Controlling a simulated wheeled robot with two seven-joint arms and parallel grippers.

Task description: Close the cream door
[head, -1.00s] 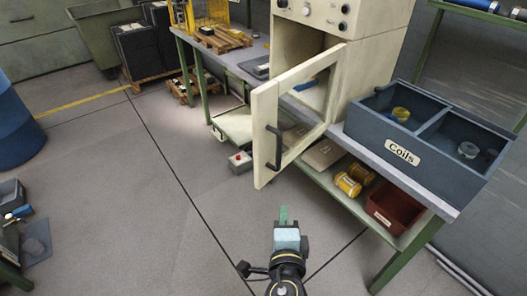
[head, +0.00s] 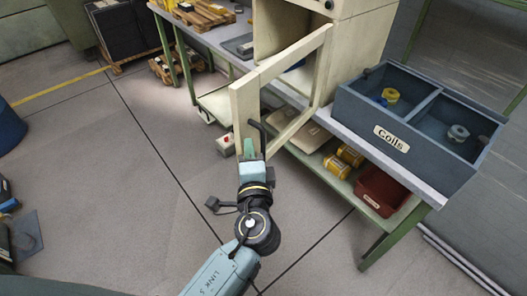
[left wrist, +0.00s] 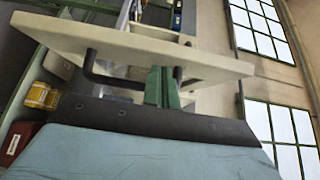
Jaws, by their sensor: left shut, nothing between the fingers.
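The cream door (head: 284,84) is a frame-like panel with an open middle, standing open from the cream cabinet (head: 340,45). Its dark handle (head: 258,132) is on the near edge bar. My left gripper (head: 248,147) is shut and empty, with its green fingertips at the lower part of the door's near edge, just left of the handle. In the left wrist view the door (left wrist: 140,48) crosses the picture, and the green fingers (left wrist: 163,86) reach up to its face beside the handle (left wrist: 90,66). Whether they touch is hard to tell. My right gripper is not in view.
A blue-grey divided box labelled Coils (head: 420,120) stands on the bench right of the cabinet. The lower shelf holds yellow cylinders (head: 337,167) and a red bin (head: 381,190). Pallets (head: 205,14) lie at the back.

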